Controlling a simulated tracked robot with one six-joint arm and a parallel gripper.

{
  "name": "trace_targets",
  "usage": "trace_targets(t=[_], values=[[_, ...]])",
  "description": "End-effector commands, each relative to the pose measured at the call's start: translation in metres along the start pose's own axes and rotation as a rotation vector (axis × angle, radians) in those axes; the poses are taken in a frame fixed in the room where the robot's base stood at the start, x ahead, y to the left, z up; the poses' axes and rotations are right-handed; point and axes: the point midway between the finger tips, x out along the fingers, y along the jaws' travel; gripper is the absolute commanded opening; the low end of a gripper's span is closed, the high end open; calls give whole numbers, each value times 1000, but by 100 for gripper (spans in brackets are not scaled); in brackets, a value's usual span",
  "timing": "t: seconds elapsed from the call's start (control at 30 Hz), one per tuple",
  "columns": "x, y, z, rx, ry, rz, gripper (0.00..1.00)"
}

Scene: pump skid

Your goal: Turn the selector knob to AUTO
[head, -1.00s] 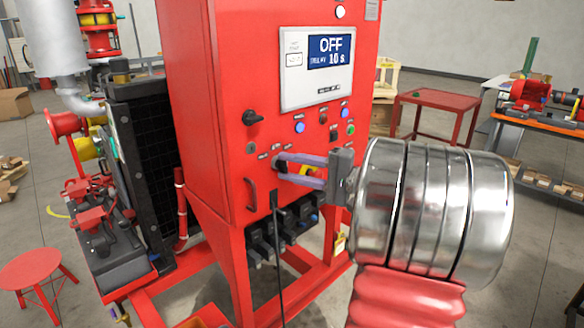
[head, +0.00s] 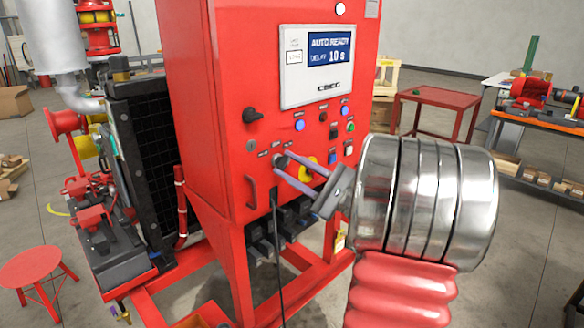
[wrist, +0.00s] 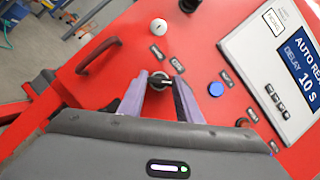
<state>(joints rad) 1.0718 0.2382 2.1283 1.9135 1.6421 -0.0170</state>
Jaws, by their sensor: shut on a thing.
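The selector knob (head: 282,161) is a small dark knob on the front of the red panel (head: 215,110), with small labels around it. It also shows in the wrist view (wrist: 160,80), between the fingertips. My gripper (head: 281,166) has its two purple fingers on either side of the knob and is shut on it, with the fingers tilted in the head view. The fingers hide part of the knob, and I cannot read its pointer surely. The display (head: 329,49) reads AUTO READY, DELAY 10 s.
A black rotary switch (head: 252,116) and a blue button (head: 299,125) sit above the knob. A red handle (head: 251,192) is at its lower left. A yellow part (head: 308,168) is just right of the fingers. A black cable (head: 278,250) hangs below.

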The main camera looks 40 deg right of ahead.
Motion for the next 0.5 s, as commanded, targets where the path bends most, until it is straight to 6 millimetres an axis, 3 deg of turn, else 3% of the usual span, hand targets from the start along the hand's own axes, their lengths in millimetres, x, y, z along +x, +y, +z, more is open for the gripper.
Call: trace_targets(t=[0.5], values=[[-1,4,-4,57,9,-17,9]])
